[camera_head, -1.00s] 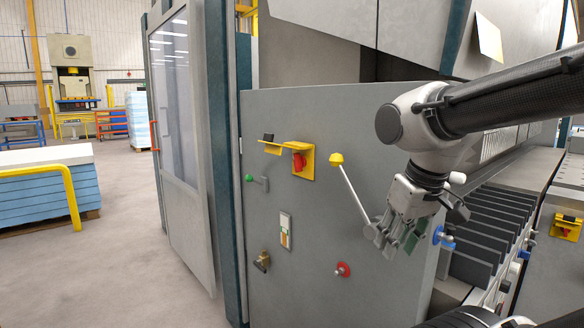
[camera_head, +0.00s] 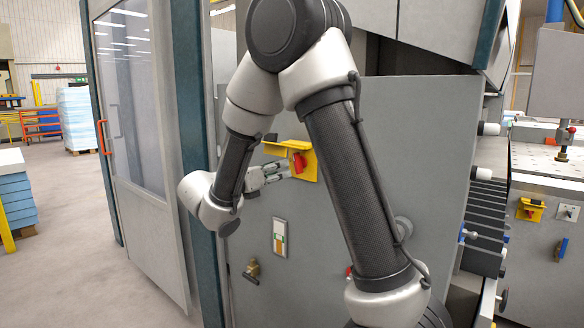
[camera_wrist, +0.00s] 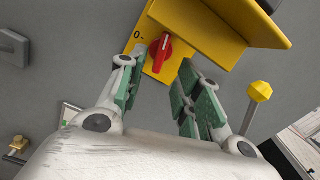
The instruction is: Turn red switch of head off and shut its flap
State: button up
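The red switch (camera_head: 299,163) sits on a yellow plate on the grey machine panel. In the wrist view the red switch (camera_wrist: 161,52) is an elongated knob, with a "0" mark to its upper left. Its yellow flap (camera_head: 274,149) stands open, sticking out from the plate's top; it also shows in the wrist view (camera_wrist: 225,18). My gripper (camera_head: 283,171) is close in front of the switch, coming from the left. In the wrist view my gripper (camera_wrist: 156,72) is open and empty, its green-padded fingers on either side below the knob. I cannot tell if they touch the plate.
A lever with a yellow knob (camera_wrist: 260,91) stands right of my gripper in the wrist view; my arm hides it in the head view. A brass-coloured fitting (camera_head: 252,271) and a white-framed plate (camera_head: 280,237) sit lower on the panel. Another yellow switch box (camera_head: 530,209) is at right.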

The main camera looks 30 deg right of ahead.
aim_at(295, 165)
jog(key=x, duration=0.7)
jog(key=shift+f, duration=0.1)
grip_shut()
